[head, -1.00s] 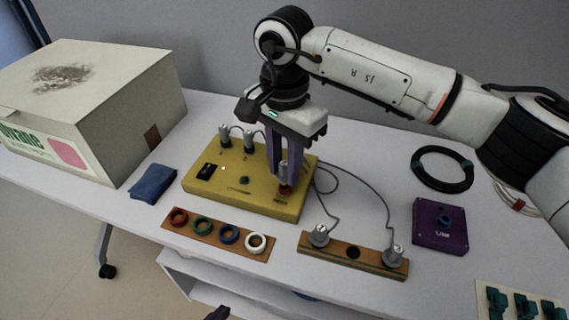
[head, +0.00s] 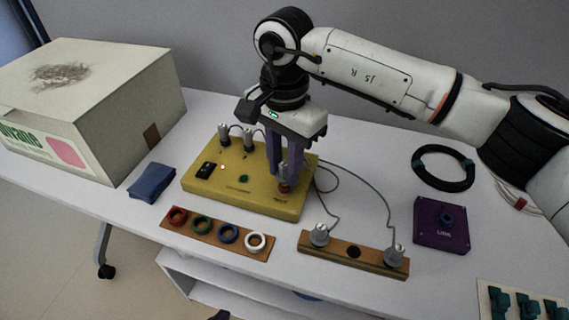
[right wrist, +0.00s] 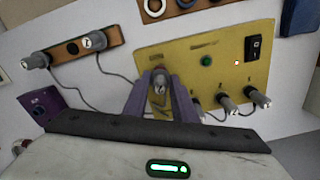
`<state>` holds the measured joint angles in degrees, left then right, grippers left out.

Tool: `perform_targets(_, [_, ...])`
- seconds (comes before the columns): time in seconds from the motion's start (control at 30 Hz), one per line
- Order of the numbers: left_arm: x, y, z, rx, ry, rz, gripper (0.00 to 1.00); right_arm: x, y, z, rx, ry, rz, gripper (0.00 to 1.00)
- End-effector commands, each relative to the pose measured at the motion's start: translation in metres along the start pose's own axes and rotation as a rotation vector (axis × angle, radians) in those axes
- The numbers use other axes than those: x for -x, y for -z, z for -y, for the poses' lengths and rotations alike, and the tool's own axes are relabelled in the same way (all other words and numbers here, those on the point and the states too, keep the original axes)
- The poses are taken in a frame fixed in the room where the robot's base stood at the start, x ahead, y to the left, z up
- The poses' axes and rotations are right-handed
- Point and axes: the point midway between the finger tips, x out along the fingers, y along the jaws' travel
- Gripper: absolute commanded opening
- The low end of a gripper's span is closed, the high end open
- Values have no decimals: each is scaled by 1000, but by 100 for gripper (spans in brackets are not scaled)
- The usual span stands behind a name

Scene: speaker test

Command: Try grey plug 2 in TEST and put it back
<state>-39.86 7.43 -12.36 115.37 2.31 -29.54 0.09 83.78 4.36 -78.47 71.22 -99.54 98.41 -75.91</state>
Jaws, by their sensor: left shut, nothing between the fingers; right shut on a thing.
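The yellow box (head: 240,200) stands mid-table with a switch, a small lit lamp, a green button or lamp and a socket at its right front corner. My right gripper (head: 285,180) points down there, shut on a grey plug (right wrist: 159,88). The plug is upright at that socket, with red at its foot; how deep it sits is hidden. The wooden rack (head: 375,264) holds a grey plug at each end, and its middle hole is empty. A dark tip of my left gripper (head: 219,315) shows at the bottom edge, shut and away from everything.
Cables run from the box to the rack's plugs. A board of coloured rings (head: 200,231) lies in front, a blue cloth (head: 152,182) left, a purple box (head: 440,236) and black coil (head: 442,168) right.

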Motion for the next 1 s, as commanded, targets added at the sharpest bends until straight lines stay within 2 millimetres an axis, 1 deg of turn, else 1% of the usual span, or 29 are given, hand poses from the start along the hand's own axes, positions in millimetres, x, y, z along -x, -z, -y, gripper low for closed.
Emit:
perform_targets(0.3, [-6,3,2,-2,1,-12,0,-7,0,0,0,-1,0,1])
perform_targets(0.6, [-8,0,2,-2,1,-12,0,-13,0,0,0,-2,0,1])
perform_targets(0.63, [-8,0,2,-2,1,-12,0,-13,0,0,0,-2,0,26])
perform_targets(0.73, [-8,0,2,-2,1,-11,0,-12,0,0,0,-1,0,43])
perform_targets(0.77, [-7,0,2,-2,1,-10,0,-12,0,0,0,-1,0,46])
perform_targets(1.0, [-6,-5,1,0,0,-2,0,-11,0,0,0,0,0,46])
